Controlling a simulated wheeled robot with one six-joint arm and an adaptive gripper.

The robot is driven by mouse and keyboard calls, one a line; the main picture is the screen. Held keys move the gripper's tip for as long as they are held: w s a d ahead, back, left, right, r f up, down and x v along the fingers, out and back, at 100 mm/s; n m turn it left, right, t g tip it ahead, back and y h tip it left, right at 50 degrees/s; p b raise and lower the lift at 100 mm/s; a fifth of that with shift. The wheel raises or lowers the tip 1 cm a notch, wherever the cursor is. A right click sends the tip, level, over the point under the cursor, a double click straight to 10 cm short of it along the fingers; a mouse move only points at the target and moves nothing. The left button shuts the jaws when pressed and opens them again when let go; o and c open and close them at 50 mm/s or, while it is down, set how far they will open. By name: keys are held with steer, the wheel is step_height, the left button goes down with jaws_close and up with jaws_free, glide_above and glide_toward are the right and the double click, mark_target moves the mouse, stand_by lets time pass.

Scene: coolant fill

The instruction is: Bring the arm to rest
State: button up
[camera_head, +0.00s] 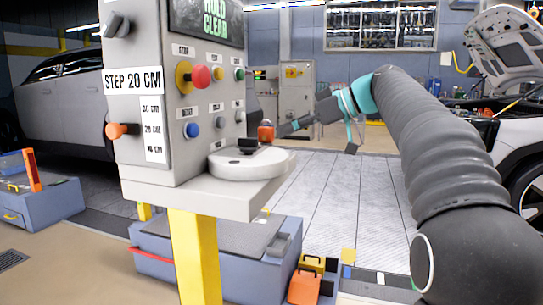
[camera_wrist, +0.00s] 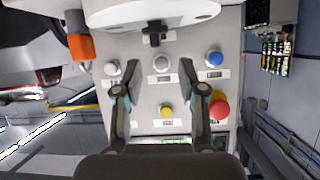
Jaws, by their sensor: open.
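My arm reaches in from the right in the head view, and my gripper (camera_head: 290,127) is at its end, to the right of the grey control box (camera_head: 140,60). In the wrist view my gripper (camera_wrist: 159,66) has its two fingers spread apart with nothing between them. The panel face lies beyond the fingers, with a grey button (camera_wrist: 162,63) showing between them. I cannot tell how far the fingertips are from the panel. The red button (camera_head: 201,77) and blue button (camera_head: 192,130) are on that face.
A white round platform (camera_head: 240,166) with a black handle (camera_head: 247,146) juts out below the buttons. An orange part (camera_head: 266,133) shows near my gripper. A blue-grey case (camera_head: 270,245) stands under the box. A car with its hood raised (camera_head: 505,50) is at right. Open floor lies between.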

steer(key=s+d+f+m+h, duration=0.3)
steer(key=s+f+m+h, duration=0.2)
steer(key=s+f, duration=1.1)
steer(key=s+d+f+m+h, duration=0.4)
steer(key=s+f+m+h, duration=0.2)
steer(key=s+f, duration=1.1)
steer(key=shift+s+m+h, duration=0.15)
steer(key=shift+m+h, duration=0.15)
steer(key=shift+m, duration=0.4)
steer(key=shift+d, duration=0.1)
